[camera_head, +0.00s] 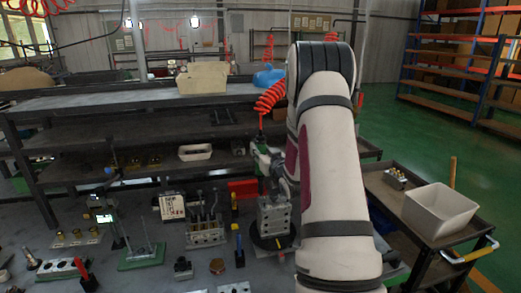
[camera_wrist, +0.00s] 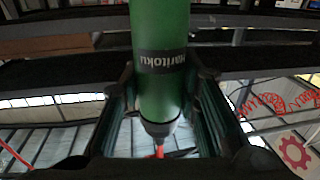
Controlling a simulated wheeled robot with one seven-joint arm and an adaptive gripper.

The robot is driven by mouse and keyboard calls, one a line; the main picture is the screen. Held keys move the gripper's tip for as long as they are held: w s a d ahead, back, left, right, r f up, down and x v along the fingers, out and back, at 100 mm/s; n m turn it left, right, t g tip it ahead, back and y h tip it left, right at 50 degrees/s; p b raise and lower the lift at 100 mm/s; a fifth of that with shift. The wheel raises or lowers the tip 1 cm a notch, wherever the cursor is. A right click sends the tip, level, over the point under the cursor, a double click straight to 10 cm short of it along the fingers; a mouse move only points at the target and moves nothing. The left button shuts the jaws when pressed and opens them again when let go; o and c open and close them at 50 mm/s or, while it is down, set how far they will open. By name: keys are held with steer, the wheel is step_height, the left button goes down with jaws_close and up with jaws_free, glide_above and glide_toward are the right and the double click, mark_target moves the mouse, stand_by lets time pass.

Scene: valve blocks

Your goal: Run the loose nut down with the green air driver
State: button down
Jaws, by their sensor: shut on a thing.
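The green air driver (camera_wrist: 160,75) fills the middle of the wrist view, with a dark label band around its body. My gripper (camera_wrist: 162,105) has a finger on each side of it and is shut on it. In the head view the green driver (camera_head: 262,150) shows small beside my wrist, under a red coiled hose (camera_head: 270,97). A grey metal valve block (camera_head: 273,216) with holes in its face stands on a round dark base just below my gripper. I cannot make out the loose nut, nor whether the driver touches anything; my arm covers part of this area.
A second block with upright studs (camera_head: 205,232) stands left of the valve block. A red bin (camera_head: 243,188) is behind, and a blue-and-yellow tool (camera_head: 239,250) stands in front. Small parts crowd the bench's left side. A cart with a white bin (camera_head: 440,208) stands at right.

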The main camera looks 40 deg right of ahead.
mark_target(261, 135)
steer(key=shift+f+p, duration=0.35)
steer(key=shift+f, duration=0.95)
stand_by(4.4)
steer(key=shift+r+p, duration=1.7)
steer(key=shift+r, duration=2.65)
